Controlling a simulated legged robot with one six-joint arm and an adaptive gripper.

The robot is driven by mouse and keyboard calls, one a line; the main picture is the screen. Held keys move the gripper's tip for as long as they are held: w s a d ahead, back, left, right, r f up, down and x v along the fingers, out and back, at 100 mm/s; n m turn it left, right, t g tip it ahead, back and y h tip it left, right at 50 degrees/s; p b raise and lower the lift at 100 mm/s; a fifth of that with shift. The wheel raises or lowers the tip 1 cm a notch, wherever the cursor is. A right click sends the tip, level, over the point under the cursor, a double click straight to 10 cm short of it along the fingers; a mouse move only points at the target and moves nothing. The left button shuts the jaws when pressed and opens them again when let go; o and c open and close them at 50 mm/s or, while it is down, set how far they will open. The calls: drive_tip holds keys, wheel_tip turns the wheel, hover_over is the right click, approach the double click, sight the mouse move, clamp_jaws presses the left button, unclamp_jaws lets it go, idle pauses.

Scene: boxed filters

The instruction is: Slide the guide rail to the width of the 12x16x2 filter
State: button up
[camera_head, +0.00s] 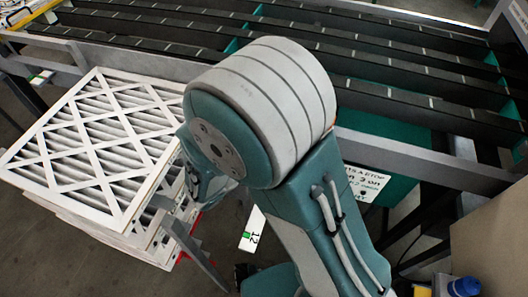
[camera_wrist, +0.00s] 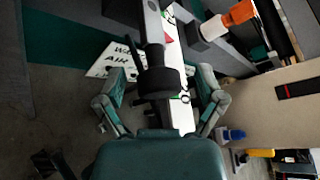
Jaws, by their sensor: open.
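In the wrist view my gripper (camera_wrist: 161,74) is open, its two fingers on either side of a black knob-like handle (camera_wrist: 158,82). The handle joins a grey bar (camera_wrist: 152,22), which looks like part of the guide rail. I cannot tell whether the fingers touch it. A white scale strip (camera_wrist: 183,115) with green marks lies beneath, partly covered. In the head view part of the strip, marked 12 (camera_head: 252,229), shows beside my arm. My gripper is mostly hidden there. A stack of white-framed pleated filters (camera_head: 94,146) stands at the left; I cannot read their size.
A roller or slatted conveyor with dark rails (camera_head: 400,90) runs across the back. A white sign (camera_head: 366,183) hangs below its edge. In the wrist view an orange-tipped part (camera_wrist: 239,13) is at the upper right, and a blue-capped item (camera_wrist: 233,135) is at the right.

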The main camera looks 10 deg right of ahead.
drive_tip(key=r, duration=0.9)
drive_tip(key=shift+a+r, duration=0.1)
drive_tip(key=shift+a, duration=0.1)
drive_tip(key=shift+s+a+m+g, duration=0.15)
drive_tip(key=shift+s+m+g, duration=0.25)
drive_tip(key=shift+g, duration=0.6)
drive_tip(key=s+a+m+g+y, duration=0.1)
drive_tip(key=s+a+g+y, duration=0.2)
drive_tip(key=a+g+y, duration=0.25)
drive_tip(key=shift+t, duration=0.35)
drive_tip(key=x, duration=1)
drive_tip(key=shift+w+d+f, duration=0.2)
drive_tip(key=shift+d+f, duration=0.05)
drive_tip(key=shift+f, duration=0.05)
clamp_jaws()
